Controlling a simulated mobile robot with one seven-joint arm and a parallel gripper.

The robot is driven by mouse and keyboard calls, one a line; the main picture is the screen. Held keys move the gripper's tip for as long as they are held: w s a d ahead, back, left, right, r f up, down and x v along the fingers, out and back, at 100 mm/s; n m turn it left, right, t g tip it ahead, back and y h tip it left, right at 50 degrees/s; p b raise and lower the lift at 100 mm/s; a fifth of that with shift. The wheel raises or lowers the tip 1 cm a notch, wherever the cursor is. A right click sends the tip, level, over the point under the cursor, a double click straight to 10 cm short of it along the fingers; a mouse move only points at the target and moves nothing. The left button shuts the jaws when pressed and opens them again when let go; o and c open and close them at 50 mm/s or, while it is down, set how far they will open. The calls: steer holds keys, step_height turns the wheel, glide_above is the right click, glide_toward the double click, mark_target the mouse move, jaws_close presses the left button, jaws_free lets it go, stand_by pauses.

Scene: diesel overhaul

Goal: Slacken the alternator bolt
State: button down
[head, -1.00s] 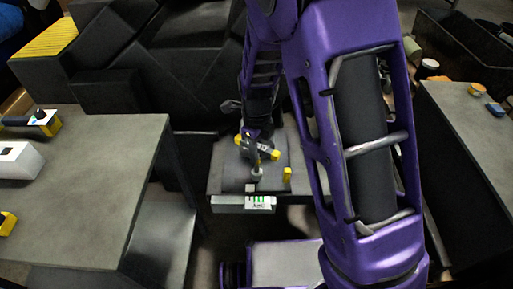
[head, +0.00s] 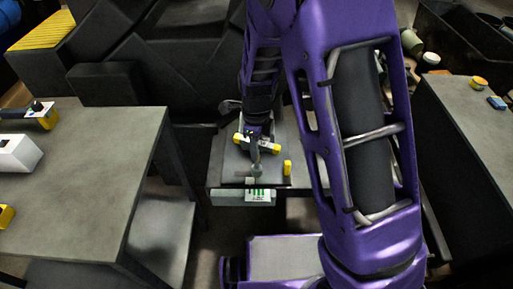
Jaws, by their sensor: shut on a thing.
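My gripper (head: 256,146), with yellow parts on either side, is low over a small grey bench in the middle of the head view. It is shut on a slim grey tool (head: 255,158) that stands nearly upright between the yellow parts. The tool's lower, rounded end is at or just above a grey fitting (head: 257,172) on the bench plate. I cannot tell whether they touch. The alternator bolt cannot be made out clearly; it may be hidden under the tool.
A small yellow block (head: 287,168) stands just right of the gripper. A white label with green marks (head: 258,195) is on the bench's front. A grey table (head: 85,190) is at left, with a white box (head: 18,153). Another table (head: 470,140) is at right. Dark blocks stand behind.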

steer(key=n, duration=1)
steer(key=shift+r, duration=0.1)
steer(key=n, duration=0.4)
steer(key=shift+n, duration=0.4)
steer(key=n, duration=0.5)
steer(key=c, duration=1.4)
jaws_free()
jaws_close()
steer(key=shift+r, duration=0.1)
steer(key=shift+r+p, duration=1.35)
steer(key=shift+r, duration=0.35)
